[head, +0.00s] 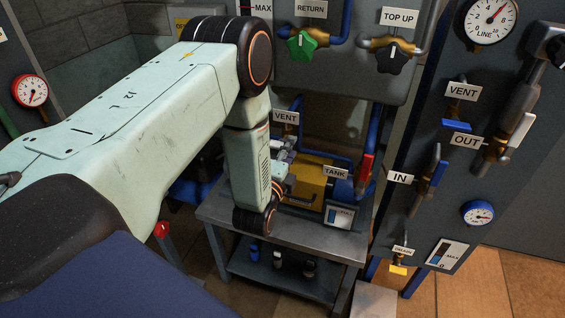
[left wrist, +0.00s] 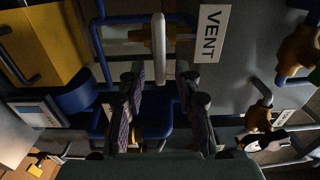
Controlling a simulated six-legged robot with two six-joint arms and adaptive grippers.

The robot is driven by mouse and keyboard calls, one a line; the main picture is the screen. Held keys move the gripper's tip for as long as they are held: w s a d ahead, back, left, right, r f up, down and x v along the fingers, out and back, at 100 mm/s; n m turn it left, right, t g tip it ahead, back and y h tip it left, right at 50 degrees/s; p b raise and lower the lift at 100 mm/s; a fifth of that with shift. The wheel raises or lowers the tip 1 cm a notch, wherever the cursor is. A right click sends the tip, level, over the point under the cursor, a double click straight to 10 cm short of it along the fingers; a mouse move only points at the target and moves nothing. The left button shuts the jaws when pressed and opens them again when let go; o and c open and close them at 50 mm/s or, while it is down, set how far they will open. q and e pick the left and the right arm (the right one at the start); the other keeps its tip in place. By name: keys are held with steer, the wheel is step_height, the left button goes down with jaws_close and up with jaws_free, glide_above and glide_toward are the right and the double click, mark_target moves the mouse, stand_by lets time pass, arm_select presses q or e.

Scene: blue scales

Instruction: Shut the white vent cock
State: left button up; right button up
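The white vent cock shows in the left wrist view as a white lever (left wrist: 159,48) on a brass body (left wrist: 137,36), beside a VENT label (left wrist: 209,33). The lever stands upright in that picture and appears to lie across the brass body. My left gripper (left wrist: 160,92) is open, with one finger on each side of the lever's lower end; no contact shows. In the head view, my left gripper (head: 281,166) is just below the VENT label (head: 285,117), partly hidden by my arm. The white lever cannot be made out there. My right gripper is not in view.
A yellow tank (head: 306,183) with blue pipes and a red lever (head: 365,167) stands on the metal bench (head: 331,243). The right panel has another VENT label (head: 462,91) with a blue lever (head: 456,125). Green (head: 301,44) and black (head: 391,58) knobs are above.

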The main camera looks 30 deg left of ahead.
arm_select(q)
steer(key=v, duration=1)
steer(key=shift+s, duration=0.4)
steer(key=s+d+f+n+g+h+b, duration=0.15)
steer(key=s+f+n+g, duration=0.3)
steer(key=f, duration=0.45)
steer(key=s+d+f+n+g+h+b, duration=0.1)
steer(key=s+d+f+n+g, duration=0.1)
steer(key=s+f+n+g, duration=0.45)
steer(key=s+d+f+n+g+h+b, duration=0.1)
steer(key=s+d+f+n+g+b, duration=0.1)
steer(key=s+f+b, duration=0.4)
steer(key=s+d+f+n+g+h+b, duration=0.1)
steer(key=s+d+f+n+g+b, duration=0.1)
steer(key=s+f+g+b, duration=0.2)
steer(key=shift+s+f+n+b, duration=0.4)
steer(key=shift+s+f+b, duration=1.15)
steer(key=shift+s+f, duration=2.15)
